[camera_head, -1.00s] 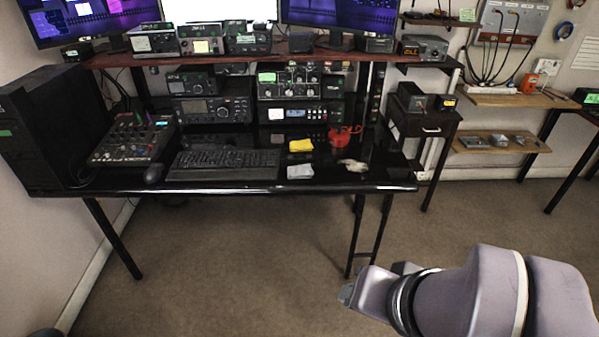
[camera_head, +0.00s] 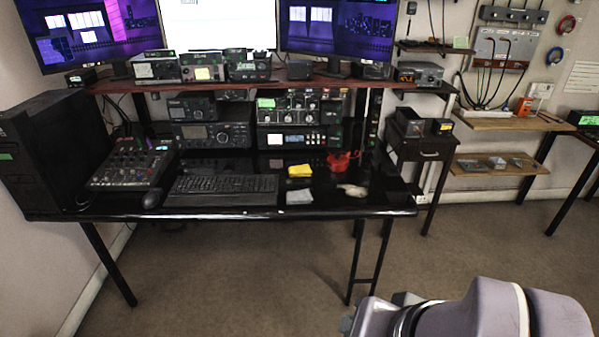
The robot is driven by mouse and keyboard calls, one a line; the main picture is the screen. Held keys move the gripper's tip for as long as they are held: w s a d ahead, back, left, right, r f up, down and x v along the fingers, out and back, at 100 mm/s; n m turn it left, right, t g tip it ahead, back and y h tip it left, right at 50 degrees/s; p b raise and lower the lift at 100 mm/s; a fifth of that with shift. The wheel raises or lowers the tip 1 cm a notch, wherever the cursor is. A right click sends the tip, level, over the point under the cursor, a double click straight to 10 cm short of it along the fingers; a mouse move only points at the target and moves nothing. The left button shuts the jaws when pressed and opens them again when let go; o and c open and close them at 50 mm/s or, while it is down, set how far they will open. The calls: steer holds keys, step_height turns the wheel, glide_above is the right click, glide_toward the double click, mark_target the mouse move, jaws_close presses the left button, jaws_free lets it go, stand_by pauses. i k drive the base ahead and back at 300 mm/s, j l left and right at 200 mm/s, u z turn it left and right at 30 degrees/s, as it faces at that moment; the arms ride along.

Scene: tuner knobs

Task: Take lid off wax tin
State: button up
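I cannot pick out a wax tin or its lid for certain in the head view; the small items on the desk and shelves are too small to tell. The black desk (camera_head: 330,211) holds a yellow cloth (camera_head: 299,170), a grey cloth (camera_head: 299,197), a red object (camera_head: 342,161) and a pale crumpled item (camera_head: 352,190). My gripper (camera_head: 376,312) is at the lower right, in front of the desk and apart from it. Its fingers are partly hidden by my wrist, so I cannot tell whether it is open or shut.
A keyboard (camera_head: 222,189), a mouse (camera_head: 152,198) and a mixer (camera_head: 131,164) fill the desk's left. Radios stand behind. A side stand (camera_head: 424,148) and a wooden shelf with small items (camera_head: 500,166) are to the right. The floor (camera_head: 240,270) is clear.

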mark_target(336, 159)
steer(key=i+j+z, duration=0.2)
steer(key=i, duration=0.35)
steer(key=i+j+z, duration=0.2)
steer(key=i, duration=0.3)
steer(key=i+j+z, duration=0.15)
steer(key=i, duration=0.4)
steer(key=i+j+z, duration=0.2)
steer(key=i+j, duration=0.15)
steer(key=i, duration=0.15)
